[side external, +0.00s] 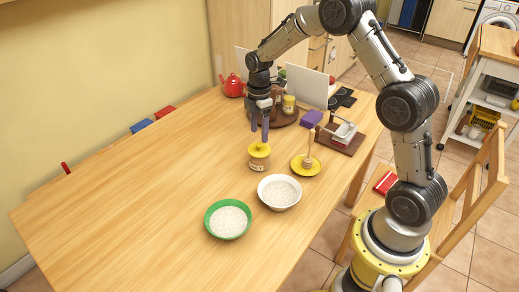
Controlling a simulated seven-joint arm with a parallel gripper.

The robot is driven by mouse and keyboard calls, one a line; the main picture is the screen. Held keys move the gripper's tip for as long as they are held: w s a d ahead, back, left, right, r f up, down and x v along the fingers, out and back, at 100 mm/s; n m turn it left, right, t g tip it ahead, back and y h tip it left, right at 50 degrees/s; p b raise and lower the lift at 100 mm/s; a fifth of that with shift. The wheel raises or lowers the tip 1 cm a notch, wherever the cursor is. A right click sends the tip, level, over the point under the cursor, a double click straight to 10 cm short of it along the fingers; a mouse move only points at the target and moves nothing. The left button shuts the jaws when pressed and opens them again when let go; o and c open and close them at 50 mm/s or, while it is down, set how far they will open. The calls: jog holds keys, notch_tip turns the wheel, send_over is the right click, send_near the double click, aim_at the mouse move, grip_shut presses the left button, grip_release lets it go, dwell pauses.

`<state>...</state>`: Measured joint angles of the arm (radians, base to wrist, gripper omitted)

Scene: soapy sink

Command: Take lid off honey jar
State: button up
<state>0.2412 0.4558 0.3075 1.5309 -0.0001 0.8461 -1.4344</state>
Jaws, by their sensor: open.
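The honey jar (259,164) stands upright on the wooden table with a printed label on its front. Its yellow lid (259,149) is on top of the jar. My gripper (259,135) points straight down over the lid, with its two purple-grey fingers apart. The fingertips are at or just above the lid; I cannot tell whether they touch it.
A yellow saucer (298,168) with a wooden dipper stands to the right. A white bowl (266,199) and a green bowl (211,231) are in front. Behind are a red teapot (233,87), purple block (312,118) and dark tray (285,121). The table's left is clear.

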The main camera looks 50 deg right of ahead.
aim_at(259, 144)
notch_tip(259, 144, down, 5)
jog(key=shift+d+r, duration=0.1)
jog(key=shift+d, duration=0.05)
grip_shut()
dwell(0.4)
